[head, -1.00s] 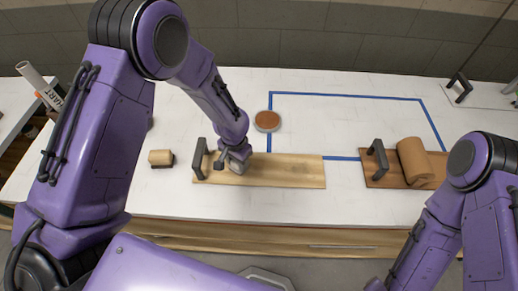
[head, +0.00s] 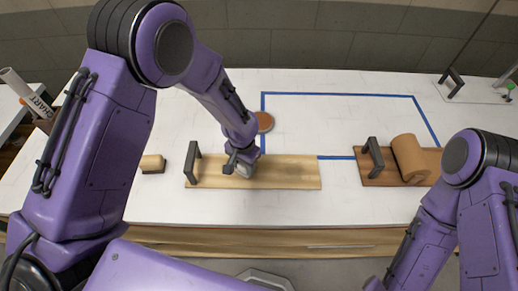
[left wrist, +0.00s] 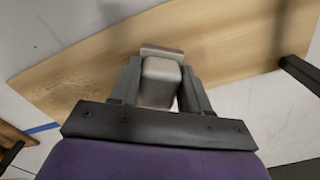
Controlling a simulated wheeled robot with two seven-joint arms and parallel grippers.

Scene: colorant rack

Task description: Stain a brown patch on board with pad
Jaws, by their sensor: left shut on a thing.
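The light wooden board (head: 290,172) lies on the white table with a dark upright handle (head: 192,163) at its left end. My left gripper (head: 240,166) is over the board, right of the handle. It is shut on a pale grey pad (left wrist: 162,82), with a finger on each side. The board fills much of the left wrist view (left wrist: 225,55). A faint darker patch (left wrist: 65,92) shows there on the board; I cannot tell whether it is stain or grain. I cannot tell whether the pad touches the board. A round brown-topped dish (head: 264,121) stands behind my left wrist, partly hidden. My right gripper is out of view.
A darker board (head: 378,180) with a handle (head: 373,155) and a brown roll (head: 410,158) lies at the right. A small tan block (head: 152,163) lies left of the light board. Blue tape (head: 340,94) outlines a mostly clear table area.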

